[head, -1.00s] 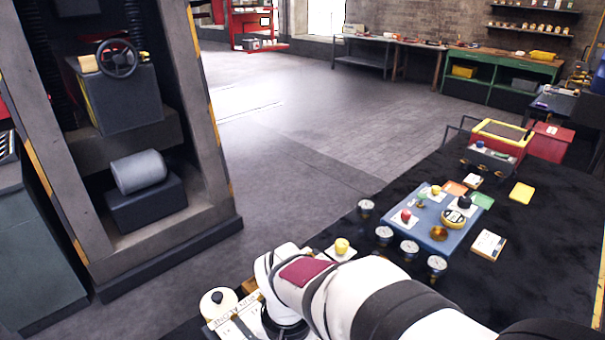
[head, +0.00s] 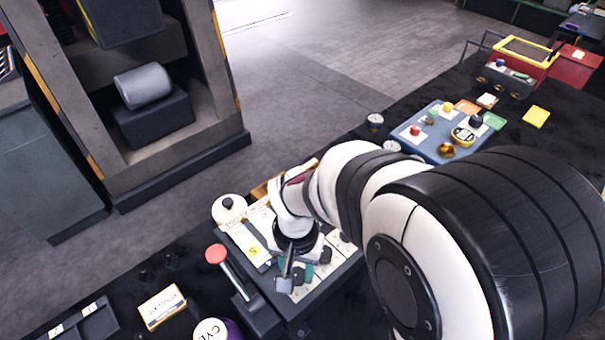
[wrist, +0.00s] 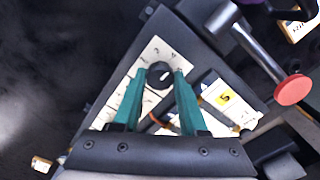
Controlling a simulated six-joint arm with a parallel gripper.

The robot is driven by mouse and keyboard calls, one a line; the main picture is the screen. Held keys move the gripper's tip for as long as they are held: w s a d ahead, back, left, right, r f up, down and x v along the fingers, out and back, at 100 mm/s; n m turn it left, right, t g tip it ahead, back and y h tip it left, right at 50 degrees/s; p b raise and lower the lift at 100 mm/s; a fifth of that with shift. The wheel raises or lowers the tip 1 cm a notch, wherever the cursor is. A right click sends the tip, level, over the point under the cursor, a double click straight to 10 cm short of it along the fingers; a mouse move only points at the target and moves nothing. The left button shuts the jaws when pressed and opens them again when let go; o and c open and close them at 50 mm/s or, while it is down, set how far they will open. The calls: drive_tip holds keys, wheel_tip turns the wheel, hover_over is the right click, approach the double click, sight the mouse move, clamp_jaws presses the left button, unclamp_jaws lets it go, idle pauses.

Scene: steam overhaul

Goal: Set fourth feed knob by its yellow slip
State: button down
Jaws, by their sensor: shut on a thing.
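My gripper (wrist: 160,82) has two teal fingers, shut on either side of a black round knob (wrist: 160,72) in the wrist view. The knob has a short white pointer mark and sits on a white dial plate (wrist: 150,54) with small numerals around it. A yellow slip (wrist: 224,98) with a dark character lies on a white card beside the knobs; it also shows in the head view (head: 254,251). The character is too small to read surely. In the head view my arm and gripper (head: 298,272) cover much of the grey panel (head: 345,268), hiding the held knob.
A lever with a red head (wrist: 293,89) stands at the panel's side, also visible in the head view (head: 216,254). A round white pot with a black knob (head: 229,208) stands at the panel's far corner. A blue board (head: 430,148) with coloured pieces lies further back.

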sight(297, 274)
drive_tip(key=shift+m, duration=0.3)
drive_tip(key=m, duration=0.4)
drive_tip(key=shift+m, duration=2.4)
drive_tip(key=shift+c, duration=2.2)
unclamp_jaws()
wheel_tip(297, 274, up, 16)
